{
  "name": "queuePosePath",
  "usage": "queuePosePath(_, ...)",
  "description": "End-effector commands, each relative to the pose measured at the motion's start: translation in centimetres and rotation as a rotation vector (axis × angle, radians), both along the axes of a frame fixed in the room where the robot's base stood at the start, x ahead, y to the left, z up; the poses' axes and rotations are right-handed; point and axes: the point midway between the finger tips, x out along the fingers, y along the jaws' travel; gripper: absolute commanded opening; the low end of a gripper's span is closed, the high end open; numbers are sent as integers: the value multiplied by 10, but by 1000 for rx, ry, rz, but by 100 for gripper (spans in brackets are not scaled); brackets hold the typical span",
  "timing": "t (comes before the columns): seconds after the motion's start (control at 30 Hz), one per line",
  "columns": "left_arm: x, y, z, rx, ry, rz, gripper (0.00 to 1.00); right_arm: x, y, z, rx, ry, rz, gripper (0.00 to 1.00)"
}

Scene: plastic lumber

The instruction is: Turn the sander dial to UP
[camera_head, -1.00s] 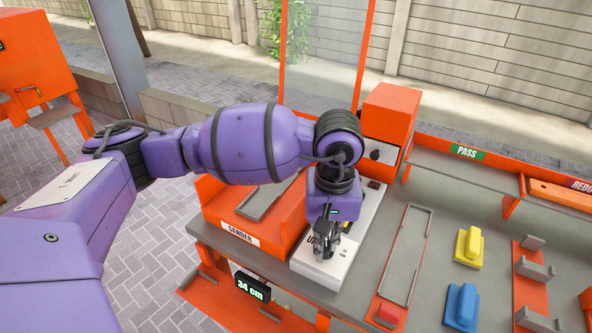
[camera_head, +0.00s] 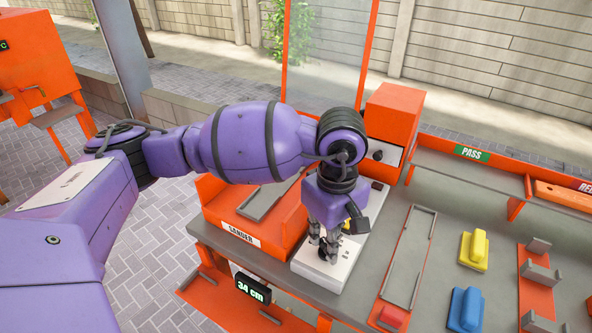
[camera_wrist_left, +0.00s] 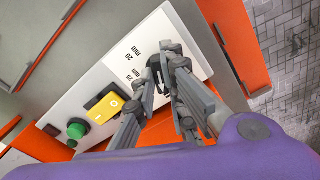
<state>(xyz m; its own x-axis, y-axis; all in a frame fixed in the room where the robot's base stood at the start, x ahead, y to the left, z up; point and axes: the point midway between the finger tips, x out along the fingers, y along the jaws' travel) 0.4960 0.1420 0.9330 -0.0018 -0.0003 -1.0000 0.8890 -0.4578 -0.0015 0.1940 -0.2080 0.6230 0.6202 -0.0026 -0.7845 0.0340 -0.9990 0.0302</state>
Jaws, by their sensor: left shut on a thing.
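The sander (camera_head: 262,215) stands at the table's left end, with a white control panel (camera_head: 331,275) to its right. My left gripper (camera_head: 329,252) points down at this panel. In the left wrist view, its fingertips (camera_wrist_left: 163,66) are shut on a small dark dial (camera_wrist_left: 156,66), mostly hidden between them. Printed "mm" marks (camera_wrist_left: 134,62) lie beside the dial on the white panel. No UP mark can be read, and I cannot tell which mark the dial points at. My right gripper is not in view.
A yellow switch (camera_wrist_left: 105,106) and a green button (camera_wrist_left: 77,129) sit on the panel beside the fingers. Yellow (camera_head: 474,249) and blue (camera_head: 465,308) blocks lie on the table to the right. A "34 cm" display (camera_head: 253,289) hangs at the front edge.

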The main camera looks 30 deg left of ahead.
Motion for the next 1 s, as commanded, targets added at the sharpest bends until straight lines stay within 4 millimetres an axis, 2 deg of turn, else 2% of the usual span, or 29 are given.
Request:
queuePosePath(0.3, 3, 1, 4, 2, -10, 87, 0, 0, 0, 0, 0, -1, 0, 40)
queuePosePath(0.73, 3, 1, 4, 2, -11, 95, 0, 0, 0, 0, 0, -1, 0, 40)
queuePosePath(0.77, 3, 1, 4, 2, -11, 95, 15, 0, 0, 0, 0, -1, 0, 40)
queuePosePath(0.87, 3, 1, 4, 2, -10, 94, 28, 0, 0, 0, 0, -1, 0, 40)
queuePosePath(1.0, 2, 0, 3, 1, -7, 93, 30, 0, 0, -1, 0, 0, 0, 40)
